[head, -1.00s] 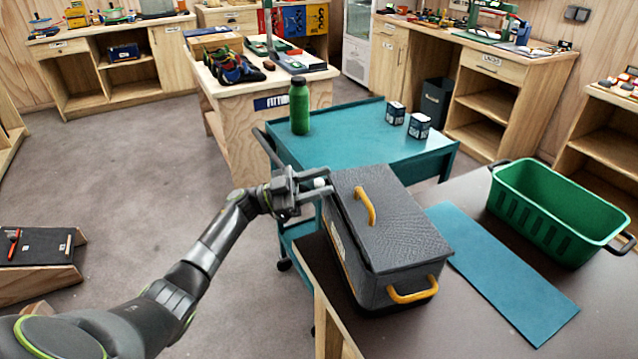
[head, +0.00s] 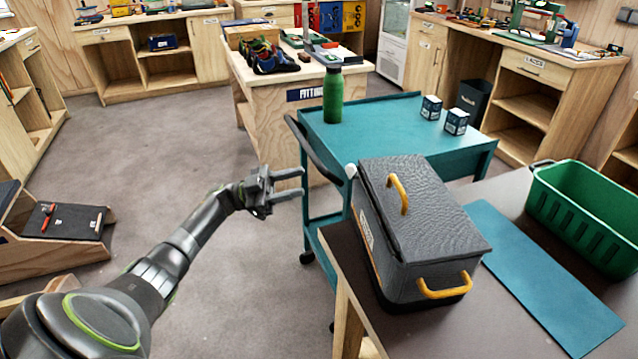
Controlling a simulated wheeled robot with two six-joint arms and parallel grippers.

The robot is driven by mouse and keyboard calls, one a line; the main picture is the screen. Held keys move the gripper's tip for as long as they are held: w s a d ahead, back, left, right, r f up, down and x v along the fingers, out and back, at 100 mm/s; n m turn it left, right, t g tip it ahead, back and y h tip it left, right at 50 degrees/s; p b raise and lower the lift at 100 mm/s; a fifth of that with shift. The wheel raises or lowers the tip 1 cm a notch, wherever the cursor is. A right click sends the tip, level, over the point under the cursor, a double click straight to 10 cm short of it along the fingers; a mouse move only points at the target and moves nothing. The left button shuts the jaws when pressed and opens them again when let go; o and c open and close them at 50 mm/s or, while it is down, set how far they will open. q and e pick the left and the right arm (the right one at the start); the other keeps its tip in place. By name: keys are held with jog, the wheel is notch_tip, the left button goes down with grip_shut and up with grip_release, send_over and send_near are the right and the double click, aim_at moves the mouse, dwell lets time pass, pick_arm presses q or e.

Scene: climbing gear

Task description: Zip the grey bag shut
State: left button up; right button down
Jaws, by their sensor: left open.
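The grey bag (head: 425,235) is a boxy bag with yellow handles, standing on the dark table at the right of centre. Its lid (head: 430,205) lies flat over the top and looks closed. A small pale knob (head: 351,171) shows at its far left corner; I cannot tell whether it is the zip pull. My left gripper (head: 290,184) is open and empty, left of the bag and apart from it, over the floor beside the trolley. My right gripper is not in view.
A teal mat (head: 545,275) lies right of the bag, with a green crate (head: 590,215) beyond it. A teal trolley (head: 390,130) behind carries a green bottle (head: 333,95) and two small boxes (head: 457,121). Open floor (head: 210,130) lies to the left.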

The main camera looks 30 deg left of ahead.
pick_arm(q)
jog(key=v, duration=0.3)
jog(key=shift+s+a+f+b, duration=0.15)
jog(key=shift+a+b, duration=0.2)
jog(key=shift+b, duration=0.05)
